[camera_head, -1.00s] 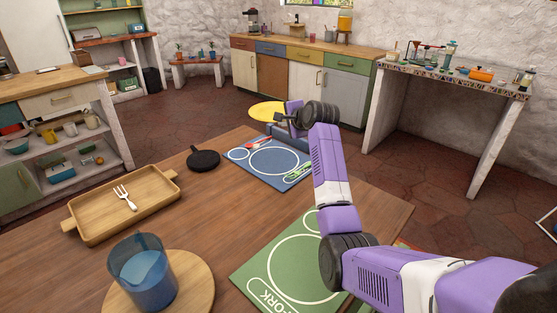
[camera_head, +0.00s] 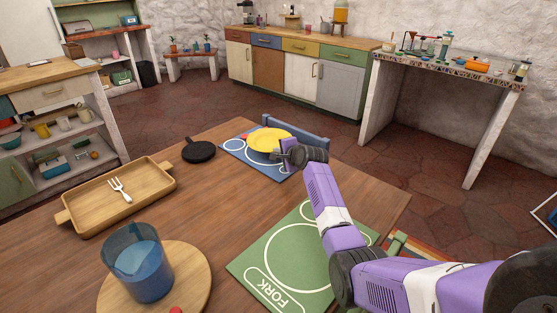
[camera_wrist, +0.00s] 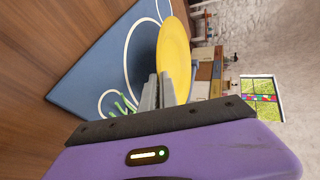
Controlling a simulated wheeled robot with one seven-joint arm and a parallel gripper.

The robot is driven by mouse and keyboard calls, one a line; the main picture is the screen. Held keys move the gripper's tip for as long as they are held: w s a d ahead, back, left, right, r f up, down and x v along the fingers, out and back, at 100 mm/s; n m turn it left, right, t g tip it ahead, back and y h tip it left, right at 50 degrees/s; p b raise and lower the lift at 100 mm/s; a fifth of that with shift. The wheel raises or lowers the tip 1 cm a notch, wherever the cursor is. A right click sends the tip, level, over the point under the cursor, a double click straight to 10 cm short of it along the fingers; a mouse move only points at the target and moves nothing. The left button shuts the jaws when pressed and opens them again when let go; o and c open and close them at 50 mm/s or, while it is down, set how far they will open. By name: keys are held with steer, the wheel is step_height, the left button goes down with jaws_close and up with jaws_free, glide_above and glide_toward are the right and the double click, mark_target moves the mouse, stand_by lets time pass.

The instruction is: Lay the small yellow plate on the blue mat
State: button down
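The small yellow plate (camera_head: 268,138) is over the far part of the blue mat (camera_head: 236,154), near the table's far edge. My gripper (camera_head: 284,153) is shut on the near right rim of the plate. In the wrist view, the two grey fingers (camera_wrist: 160,92) are close together at the edge of the yellow plate (camera_wrist: 174,55), and the blue mat (camera_wrist: 85,75) lies beside it. The plate looks raised off the mat there; the exact gap is hard to tell. The plate covers part of the mat's printed outlines.
A black round pan-like thing (camera_head: 199,151) lies left of the blue mat. A wooden tray (camera_head: 75,216) with a fork (camera_head: 120,190), a blue cup (camera_head: 138,268) on a round board and a green mat (camera_head: 270,253) are nearer. A blue chair back (camera_head: 305,135) stands beyond the table.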

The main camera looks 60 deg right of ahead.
mark_target(279, 165)
step_height(279, 165, down, 3)
steer(key=shift+r, duration=0.1)
steer(key=c, duration=2.1)
jaws_free()
steer(key=shift+f+b, duration=0.25)
steer(key=shift+b, duration=0.05)
steer(key=shift+o, duration=0.8)
steer(key=shift+r, duration=0.2)
steer(key=shift+s+a+r+p, duration=0.25)
steer(key=shift+s+a+p, duration=0.05)
steer(key=shift+s, duration=0.05)
steer(key=p+v, duration=0.1)
steer(key=v, duration=1)
steer(key=shift+d+p, duration=0.1)
steer(key=shift+p, duration=0.3)
